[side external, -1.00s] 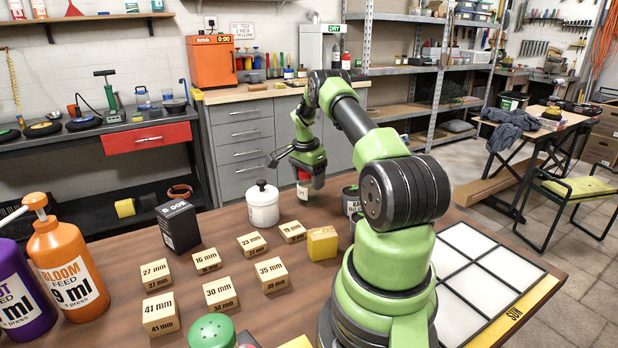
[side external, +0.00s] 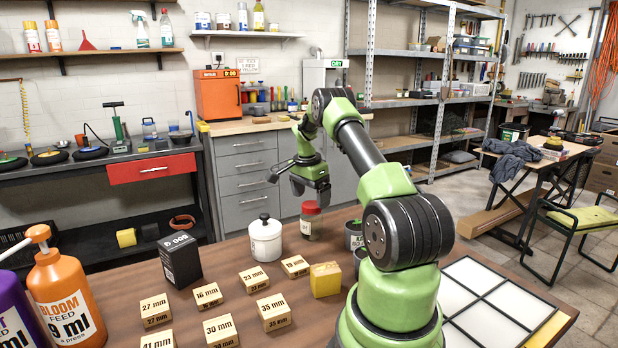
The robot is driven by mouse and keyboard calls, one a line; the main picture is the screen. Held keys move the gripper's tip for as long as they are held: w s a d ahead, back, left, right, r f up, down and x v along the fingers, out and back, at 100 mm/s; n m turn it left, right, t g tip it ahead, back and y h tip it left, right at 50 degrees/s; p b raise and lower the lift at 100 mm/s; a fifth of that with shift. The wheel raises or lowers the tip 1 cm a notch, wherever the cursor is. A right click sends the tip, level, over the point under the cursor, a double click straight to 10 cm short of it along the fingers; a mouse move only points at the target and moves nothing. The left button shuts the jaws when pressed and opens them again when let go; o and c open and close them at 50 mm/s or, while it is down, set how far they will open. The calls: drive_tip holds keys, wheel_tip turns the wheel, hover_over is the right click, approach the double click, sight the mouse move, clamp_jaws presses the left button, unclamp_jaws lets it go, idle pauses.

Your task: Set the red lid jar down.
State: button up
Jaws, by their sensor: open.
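The red lid jar (side external: 311,221) stands upright on the far edge area of the brown table, just right of the white lidded canister. Its red lid is uncovered and its clear body carries a pale label. My gripper (side external: 311,200) is open and empty above the jar, its fingers pointing down. A gap seems to show between the fingers and the lid, though its exact size is hard to tell.
The white canister (side external: 265,238) with a black knob is close on the jar's left. A dark grey labelled tin (side external: 353,235) stands to its right. Wooden size blocks (side external: 255,280), a yellow block (side external: 325,280) and a black box (side external: 180,260) stand nearer the camera.

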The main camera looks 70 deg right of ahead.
wheel_tip(320, 180, up, 7)
drive_tip(key=w+a+r+n+t, duration=0.25)
drive_tip(key=a+r+n, duration=0.35)
drive_tip(key=a, duration=0.5)
drive_tip(key=w+a+r+n+t, duration=0.1)
drive_tip(key=w+a+r+n, duration=0.3)
drive_tip(key=a+r, duration=0.6)
drive_tip(key=s+a+f+n+t+y, duration=0.1)
drive_tip(key=s+a+n+t, duration=0.1)
drive_tip(key=s+a+n, duration=0.3)
drive_tip(key=s+a+f+n+t+y, duration=0.1)
drive_tip(key=s+a+n, duration=0.4)
drive_tip(key=a, duration=0.9)
drive_tip(key=s+t+y, duration=0.1)
drive_tip(key=s, duration=0.2)
drive_tip(key=shift+s+a, duration=0.3)
